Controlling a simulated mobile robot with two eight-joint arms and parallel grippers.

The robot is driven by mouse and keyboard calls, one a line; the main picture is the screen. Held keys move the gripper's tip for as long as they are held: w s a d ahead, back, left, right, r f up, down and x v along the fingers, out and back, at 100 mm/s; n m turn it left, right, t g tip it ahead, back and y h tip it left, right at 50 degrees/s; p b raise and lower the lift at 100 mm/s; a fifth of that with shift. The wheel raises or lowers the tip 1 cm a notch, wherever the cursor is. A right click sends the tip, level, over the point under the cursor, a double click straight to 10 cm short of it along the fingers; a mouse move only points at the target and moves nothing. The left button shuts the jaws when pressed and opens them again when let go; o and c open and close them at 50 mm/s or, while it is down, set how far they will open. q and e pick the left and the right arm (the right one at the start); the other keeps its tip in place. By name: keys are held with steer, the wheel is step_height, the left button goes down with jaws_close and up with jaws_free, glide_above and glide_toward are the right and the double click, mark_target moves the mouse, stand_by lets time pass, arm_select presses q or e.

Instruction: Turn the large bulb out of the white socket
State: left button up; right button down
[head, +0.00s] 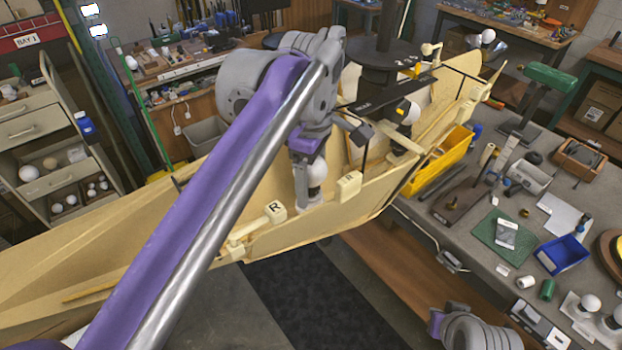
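My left gripper (311,195) points down beside the near wall of a pale wooden hull-shaped structure, below its purple wrist part. A round white bulb (317,171) shows right at its fingers. The fingers and the bulb overlap in the picture, and I cannot tell whether they grip it. I cannot tell which bulb is the large one in the white socket. My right gripper's fingers do not show; only its wrist shows at the bottom.
The wooden structure (330,218) fills the middle, with pale blocks on its rim. The grey bench (455,235) on the right holds a yellow bin (437,163), a blue bin (562,255), a green mat (490,236) and small parts. Drawers with white balls stand at left.

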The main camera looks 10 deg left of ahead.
arm_select(q)
steer(key=c, duration=0.7)
steer(key=n, duration=0.6)
steer(key=o, duration=0.5)
steer(key=c, duration=0.5)
steer(key=shift+r, duration=0.95)
steer(key=shift+r, duration=1.55)
steer(key=shift+r, duration=2)
